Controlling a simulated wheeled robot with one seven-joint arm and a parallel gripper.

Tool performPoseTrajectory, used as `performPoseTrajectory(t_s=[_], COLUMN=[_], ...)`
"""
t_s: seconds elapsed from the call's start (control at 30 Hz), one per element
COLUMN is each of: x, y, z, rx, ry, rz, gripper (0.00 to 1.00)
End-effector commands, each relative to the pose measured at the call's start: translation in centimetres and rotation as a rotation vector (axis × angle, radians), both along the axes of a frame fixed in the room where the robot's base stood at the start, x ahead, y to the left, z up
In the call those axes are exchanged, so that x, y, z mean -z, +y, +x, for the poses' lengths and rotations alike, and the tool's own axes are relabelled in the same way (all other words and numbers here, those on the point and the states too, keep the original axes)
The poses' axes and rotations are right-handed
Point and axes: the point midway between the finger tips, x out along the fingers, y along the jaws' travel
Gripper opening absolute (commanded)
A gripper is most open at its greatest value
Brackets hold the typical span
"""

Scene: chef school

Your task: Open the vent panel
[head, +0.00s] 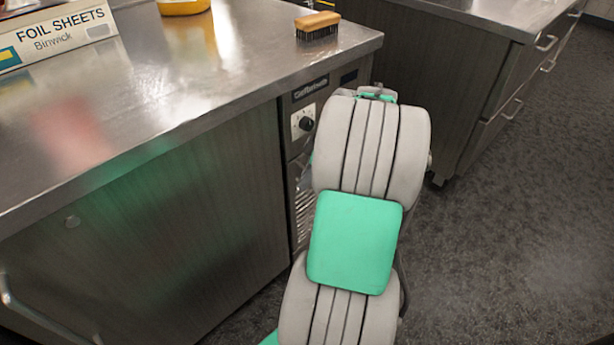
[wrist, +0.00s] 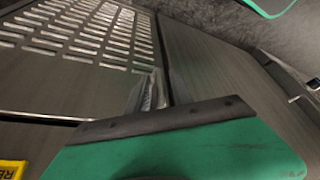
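The vent panel (head: 302,212) is a narrow grey metal panel with slots, low on the front of the steel counter unit, below a black knob. My arm hides part of it in the head view. In the wrist view the slotted panel (wrist: 85,45) fills the upper left, with a bright edge below and a dark gap along its right side. My gripper (wrist: 148,92) shows in the wrist view only as a small pale tip by the panel's lower right corner, behind my green, dark-edged housing. Its fingers are mostly hidden, and I cannot tell whether it touches the panel.
A second drawer counter (head: 455,75) stands at the back right. A yellow label (wrist: 10,170) shows in the wrist view. Dark floor right of my arm is clear.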

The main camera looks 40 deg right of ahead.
Motion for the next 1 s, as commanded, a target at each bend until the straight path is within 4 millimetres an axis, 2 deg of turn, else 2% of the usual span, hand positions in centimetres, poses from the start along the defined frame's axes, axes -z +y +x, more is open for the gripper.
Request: performPoseTrajectory(t_s=[0.03, 0.3, 1.0], x=[-0.01, -0.02, 0.00], y=[0.02, 0.05, 0.16], z=[0.01, 0.01, 0.03], rx=[0.000, -0.001, -0.004], ry=[0.000, 0.000, 0.000], rz=[0.000, 0.000, 0.002], gripper=[0.22, 0.00, 0.00])
